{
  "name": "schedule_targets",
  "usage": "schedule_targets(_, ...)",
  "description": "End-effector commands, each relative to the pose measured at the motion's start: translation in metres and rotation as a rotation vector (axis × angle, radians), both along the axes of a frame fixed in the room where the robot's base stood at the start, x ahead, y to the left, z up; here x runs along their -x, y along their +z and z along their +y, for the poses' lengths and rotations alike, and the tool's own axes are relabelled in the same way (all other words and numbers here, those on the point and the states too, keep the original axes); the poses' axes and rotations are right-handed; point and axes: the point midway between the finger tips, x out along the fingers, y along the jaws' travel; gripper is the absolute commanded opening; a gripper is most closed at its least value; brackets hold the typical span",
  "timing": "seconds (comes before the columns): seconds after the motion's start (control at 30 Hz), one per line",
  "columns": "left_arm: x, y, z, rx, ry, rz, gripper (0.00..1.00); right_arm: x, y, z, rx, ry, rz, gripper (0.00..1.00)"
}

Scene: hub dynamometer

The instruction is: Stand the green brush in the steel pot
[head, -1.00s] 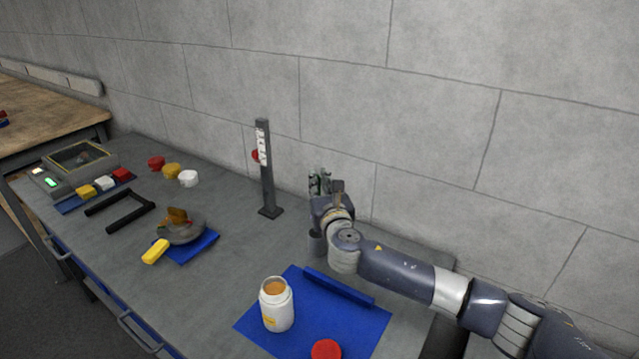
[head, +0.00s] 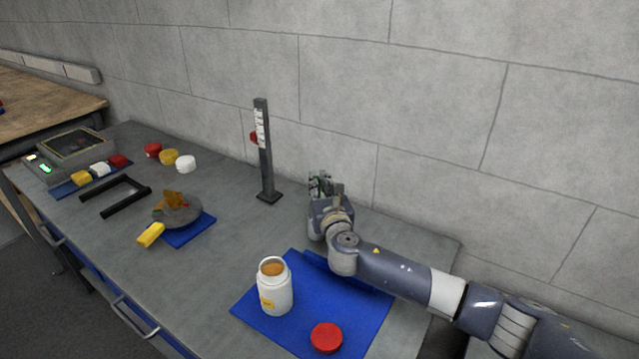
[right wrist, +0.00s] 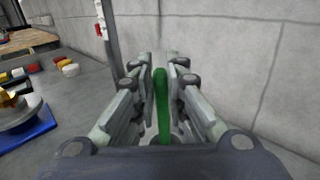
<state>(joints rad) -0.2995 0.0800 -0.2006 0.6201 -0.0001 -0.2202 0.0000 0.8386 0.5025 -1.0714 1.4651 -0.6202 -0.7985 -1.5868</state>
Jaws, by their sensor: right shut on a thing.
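My right gripper (head: 320,185) is at the back of the bench, right of the upright post, with its fingers toward the wall. In the right wrist view, its fingers (right wrist: 161,80) are closed around a green brush (right wrist: 162,105), seen as a narrow upright green handle. The brush's lower end is hidden by the gripper. I cannot make out the steel pot clearly; the hand and wrist cover the bench around there. My left gripper is not in view.
A dark post with a scale (head: 264,150) stands just left of my right gripper. A blue mat (head: 340,310) in front carries an open white jar (head: 275,288) and a red lid (head: 326,338). A round dish (head: 178,213) and black handle frame (head: 115,196) lie farther left.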

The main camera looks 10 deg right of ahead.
Motion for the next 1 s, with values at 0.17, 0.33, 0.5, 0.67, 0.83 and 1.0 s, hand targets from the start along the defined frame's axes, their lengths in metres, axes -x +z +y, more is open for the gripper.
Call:
schedule_targets(0.17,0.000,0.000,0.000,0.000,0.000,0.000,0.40,0.000,0.001,0.000,0.000,0.000,0.000,0.00)
schedule_targets(0.33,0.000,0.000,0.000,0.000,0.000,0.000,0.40,0.000,0.001,0.000,0.000,0.000,0.000,0.36)
schedule_targets(0.5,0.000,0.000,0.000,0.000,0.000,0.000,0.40,0.000,0.000,0.000,0.000,0.000,0.000,0.36)
schedule_targets(0.67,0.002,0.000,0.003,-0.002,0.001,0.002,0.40,0.002,0.000,0.000,0.000,0.001,0.000,0.36)
schedule_targets(0.83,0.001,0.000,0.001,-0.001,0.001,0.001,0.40,0.015,0.000,0.000,-0.001,0.001,0.000,0.36)
schedule_targets(1.0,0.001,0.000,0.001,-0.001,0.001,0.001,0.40,0.043,-0.001,0.000,0.000,0.002,0.002,0.36)
